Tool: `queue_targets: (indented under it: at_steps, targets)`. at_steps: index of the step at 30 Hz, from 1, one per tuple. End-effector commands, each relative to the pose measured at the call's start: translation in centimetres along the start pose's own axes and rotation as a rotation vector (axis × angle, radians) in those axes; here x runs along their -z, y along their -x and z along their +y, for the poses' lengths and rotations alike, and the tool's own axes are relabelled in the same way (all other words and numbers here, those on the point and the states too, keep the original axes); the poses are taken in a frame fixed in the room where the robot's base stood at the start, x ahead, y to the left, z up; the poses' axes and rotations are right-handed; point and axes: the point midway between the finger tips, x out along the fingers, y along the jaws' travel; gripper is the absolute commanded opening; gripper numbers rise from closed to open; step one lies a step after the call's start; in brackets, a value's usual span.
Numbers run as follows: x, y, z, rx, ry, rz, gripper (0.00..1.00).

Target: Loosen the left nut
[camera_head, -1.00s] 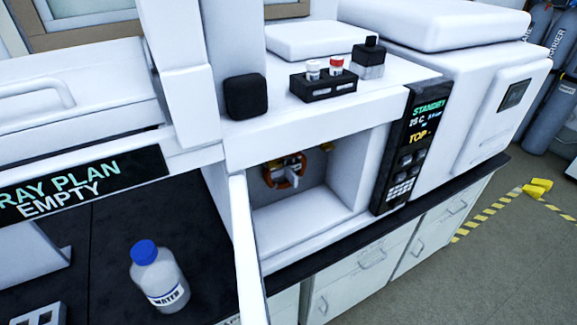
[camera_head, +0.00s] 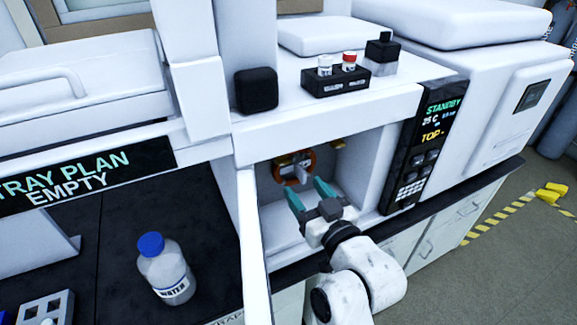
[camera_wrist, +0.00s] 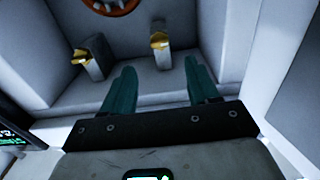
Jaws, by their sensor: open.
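Two brass-coloured nuts show in the wrist view, one (camera_wrist: 81,56) and the other (camera_wrist: 159,42), each at the end of a grey block. The panel lies at picture left there, so this view seems turned over; I cannot tell for sure which nut is the left one. In the head view a small brass piece (camera_head: 338,143) shows under the oven's ceiling. My gripper (camera_head: 306,194) has its teal fingers inside the open oven, below the orange coil (camera_head: 295,166). It is open and empty. In the wrist view the fingertips (camera_wrist: 159,65) are apart from both nuts.
The open white door (camera_head: 252,245) stands just left of my gripper. The oven's control panel (camera_head: 425,150) is to the right. A vial rack (camera_head: 335,82) and dark-capped bottle (camera_head: 382,55) stand on top. A water bottle (camera_head: 166,270) stands on the left bench.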

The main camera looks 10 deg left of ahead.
Motion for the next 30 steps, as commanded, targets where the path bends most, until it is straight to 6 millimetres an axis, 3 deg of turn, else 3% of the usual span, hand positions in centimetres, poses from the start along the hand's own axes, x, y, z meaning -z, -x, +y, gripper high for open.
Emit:
queue_targets:
  at_steps: [9,15,30]
  targets:
    - [0.2,-5.6,0.0,0.0,0.001,-0.001,0.6]
    - [0.1,-7.8,0.0,0.0,0.0,-0.002,0.6]
    - [0.0,-8.7,0.1,-0.002,0.0,-0.002,0.57]
